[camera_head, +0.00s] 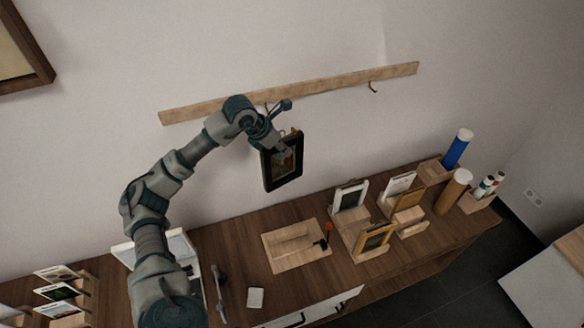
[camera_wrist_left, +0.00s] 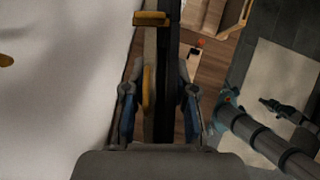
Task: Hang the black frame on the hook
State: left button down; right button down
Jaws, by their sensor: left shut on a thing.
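The black frame (camera_head: 282,163) hangs upright in the air in front of the wall, its picture facing the room. My left gripper (camera_head: 283,146) is shut on its upper part. In the left wrist view the black frame (camera_wrist_left: 166,90) is edge-on between the fingers of my left gripper (camera_wrist_left: 160,105), with a gold-coloured piece (camera_wrist_left: 150,18) beyond them. A dark hook (camera_head: 373,87) is on the right part of the wooden wall rail (camera_head: 330,84). A small dark bit of the rail shows just above my wrist; I cannot tell whether it is another hook.
The wooden table (camera_head: 238,240) below carries a wooden board (camera_head: 290,257), several small framed pictures on stands, and a blue tube (camera_head: 457,148) at the far right. A brown-framed picture (camera_head: 20,50) hangs at upper left. The wall under the rail's right part is clear.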

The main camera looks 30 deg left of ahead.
pick_arm(q)
jog(key=w+a+p, duration=0.1)
jog(key=w+a, duration=0.5)
jog(key=a, duration=0.2)
jog(key=shift+w+p, duration=0.15)
jog(key=shift+p, duration=0.25)
dwell(0.7)
dwell(0.5)
